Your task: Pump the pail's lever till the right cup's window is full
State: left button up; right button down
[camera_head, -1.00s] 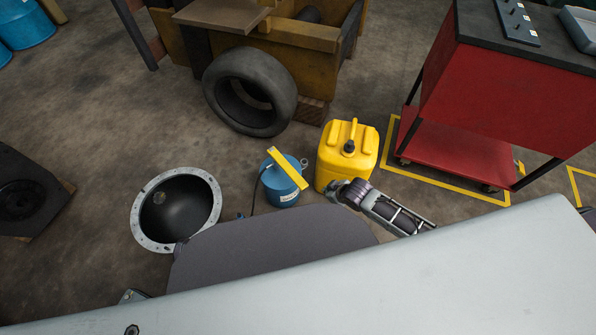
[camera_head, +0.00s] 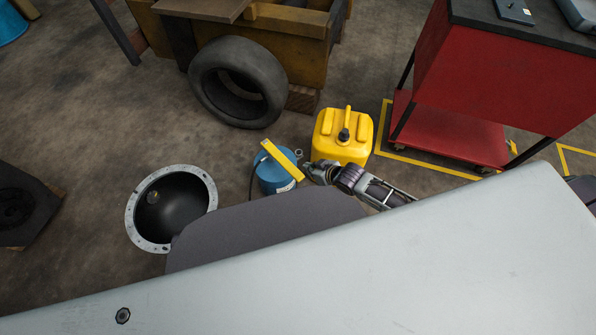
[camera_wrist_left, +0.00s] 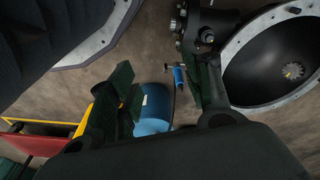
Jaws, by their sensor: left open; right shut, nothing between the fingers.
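The blue pail (camera_head: 272,181) stands on the floor, with a yellow lever (camera_head: 282,158) slanting across its top. My right gripper (camera_head: 308,171) is shut and empty just right of the pail. I cannot tell whether it touches it. In the left wrist view the pail (camera_wrist_left: 153,108) shows partly behind a dark finger. My left gripper (camera_wrist_left: 160,65) is open there, with its fingers apart; the head view does not show it. A small blue-handled fitting (camera_wrist_left: 179,77) shows between the fingers. I cannot make out any cup or window.
A yellow canister (camera_head: 343,136) stands just behind my right gripper. A black flanged bowl (camera_head: 171,209) lies left of the pail. A tire (camera_head: 238,84) leans on the forklift body behind. A red cart (camera_head: 480,85) stands at the right. My own pale body covers the front.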

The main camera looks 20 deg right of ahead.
pick_arm(q)
jog(key=shift+r, duration=0.1)
pick_arm(e)
jog(key=shift+w+f, duration=0.1)
jog(key=shift+w, duration=0.05)
dwell(0.3)
jog(key=b, duration=0.4)
send_over(298, 176)
notch_tip(298, 176, down, 7)
jog(key=shift+w+r, duration=0.1)
jog(key=shift+f+b, duration=0.4)
jog(key=shift+f, duration=0.55)
jog(key=shift+f+b, duration=0.4)
jog(key=shift+f, duration=0.7)
pick_arm(q)
notch_tip(298, 176, up, 8)
jog(key=w+d+t, duration=0.1)
jog(key=shift+w+d+t+h, duration=0.2)
jog(key=shift+d+t+h, duration=0.1)
jog(key=shift+d+h, duration=0.1)
jog(key=shift+f, duration=0.25)
pick_arm(e)
jog(key=shift+f, duration=0.1)
